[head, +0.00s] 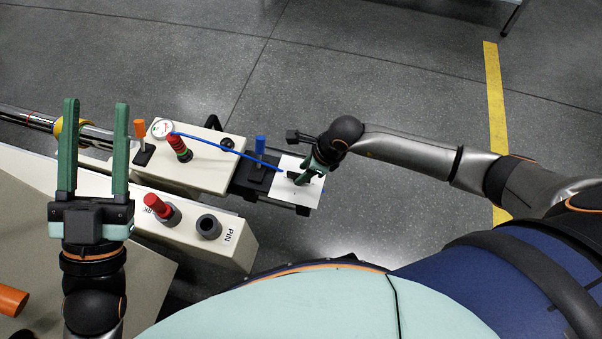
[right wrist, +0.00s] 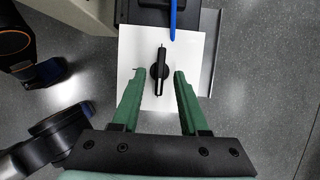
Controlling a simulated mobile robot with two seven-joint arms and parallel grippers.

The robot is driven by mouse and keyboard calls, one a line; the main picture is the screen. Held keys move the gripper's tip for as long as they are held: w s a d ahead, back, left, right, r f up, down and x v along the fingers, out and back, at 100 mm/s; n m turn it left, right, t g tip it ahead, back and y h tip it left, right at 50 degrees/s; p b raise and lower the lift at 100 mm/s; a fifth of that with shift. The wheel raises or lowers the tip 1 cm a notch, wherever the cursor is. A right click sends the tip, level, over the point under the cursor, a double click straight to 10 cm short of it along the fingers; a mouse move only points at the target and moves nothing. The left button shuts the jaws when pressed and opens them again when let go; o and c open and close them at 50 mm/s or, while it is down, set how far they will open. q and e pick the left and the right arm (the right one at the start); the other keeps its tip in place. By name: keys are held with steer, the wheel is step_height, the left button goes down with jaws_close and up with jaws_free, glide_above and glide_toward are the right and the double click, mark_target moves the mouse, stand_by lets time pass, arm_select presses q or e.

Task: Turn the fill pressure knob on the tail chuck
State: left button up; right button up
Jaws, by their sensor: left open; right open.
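In the right wrist view a black knob with a long pointer bar (right wrist: 159,72) sits on a white plate (right wrist: 136,45). My right gripper (right wrist: 159,73) is open, with one green finger on each side of the knob and a gap showing on both sides. In the head view the right gripper (head: 304,176) is over the white plate (head: 285,190) at the right end of the chuck unit, and it partly hides the knob. My left gripper (head: 96,104) is open and empty at the left, its fingers pointing away from me.
A pale block (head: 205,152) carries a gauge (head: 161,129), a red-and-black knob (head: 179,147) and an orange lever (head: 140,130). A blue hose (head: 225,149) runs to the plate, past a blue lever (head: 260,150). A red handle (head: 158,206) and a grey socket marked PIN (head: 209,227) stand nearer me.

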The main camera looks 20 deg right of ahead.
arm_select(q)
steer(key=shift+s+d+r+m+h, duration=0.15)
steer(key=shift+s+r+m+h, duration=1)
steer(key=shift+r+h, duration=0.3)
arm_select(e)
steer(key=shift+x, duration=0.9)
jaws_close()
